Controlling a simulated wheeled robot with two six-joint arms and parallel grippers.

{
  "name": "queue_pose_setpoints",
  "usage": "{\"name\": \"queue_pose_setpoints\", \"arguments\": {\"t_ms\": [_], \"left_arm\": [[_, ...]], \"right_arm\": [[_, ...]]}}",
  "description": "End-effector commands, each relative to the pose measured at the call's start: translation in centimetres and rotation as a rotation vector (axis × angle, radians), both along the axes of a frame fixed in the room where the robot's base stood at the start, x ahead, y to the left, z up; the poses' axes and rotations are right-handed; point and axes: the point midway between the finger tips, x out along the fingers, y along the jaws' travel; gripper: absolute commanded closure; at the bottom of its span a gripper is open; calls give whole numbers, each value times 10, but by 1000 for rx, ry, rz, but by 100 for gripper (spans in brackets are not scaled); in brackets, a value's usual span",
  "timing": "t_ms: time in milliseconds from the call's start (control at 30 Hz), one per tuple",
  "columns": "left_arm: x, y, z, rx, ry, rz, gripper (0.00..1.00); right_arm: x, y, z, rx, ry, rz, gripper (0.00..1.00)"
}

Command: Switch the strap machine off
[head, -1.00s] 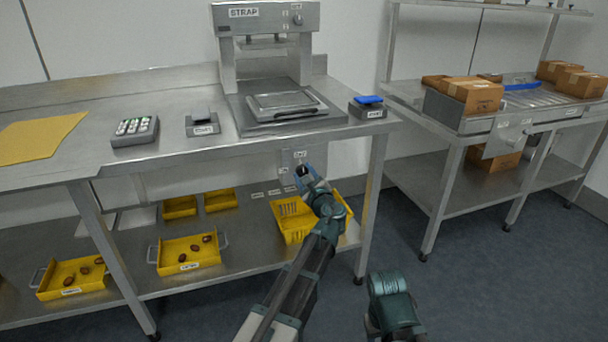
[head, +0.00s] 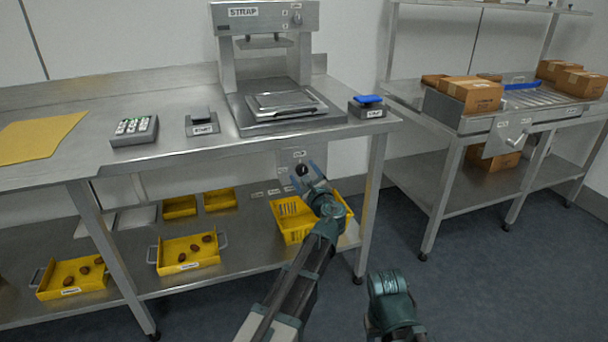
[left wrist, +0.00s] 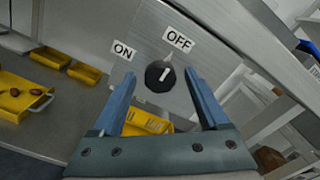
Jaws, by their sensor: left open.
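The strap machine (head: 225,62) stands on the steel bench, with a STRAP label on its top. Its switch, a round black knob (left wrist: 153,76), sits on a steel plate below the bench front and also shows in the head view (head: 302,170). In the left wrist view, the ON label (left wrist: 123,50) is left of the knob and the OFF label (left wrist: 178,40) is above right. The knob's white mark leans up and right, roughly towards OFF. My left gripper (head: 311,170) is open, its blue fingers either side of the knob in the wrist view, apparently not touching it.
The bench's front edge (head: 230,146) runs just above the switch. A yellow crate (head: 282,211) stands on the lower shelf behind my left arm. Yellow trays (head: 172,262) are further left. A second bench (head: 440,125) with cartons stands at the right.

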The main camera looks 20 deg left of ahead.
Motion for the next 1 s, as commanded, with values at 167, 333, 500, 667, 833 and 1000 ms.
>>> {"name": "queue_pose_setpoints", "arguments": {"t_ms": [167, 333, 500, 667, 833, 1000], "left_arm": [[-3, -2, 0, 0, 0, 0, 22], [-26, -16, 0, 0, 0, -2, 22], [-58, -37, 0, 0, 0, -4, 22], [-84, -55, 0, 0, 0, -4, 22], [-104, -69, 0, 0, 0, -2, 22], [-113, -76, 0, 0, 0, 0, 22]], "right_arm": [[0, 0, 0, 0, 0, 0, 50], [0, 0, 0, 0, 0, 0, 50], [0, 0, 0, 0, 0, 0, 50], [0, 0, 0, 0, 0, 0, 50], [0, 0, 0, 0, 0, 0, 50], [0, 0, 0, 0, 0, 0, 50]]}}
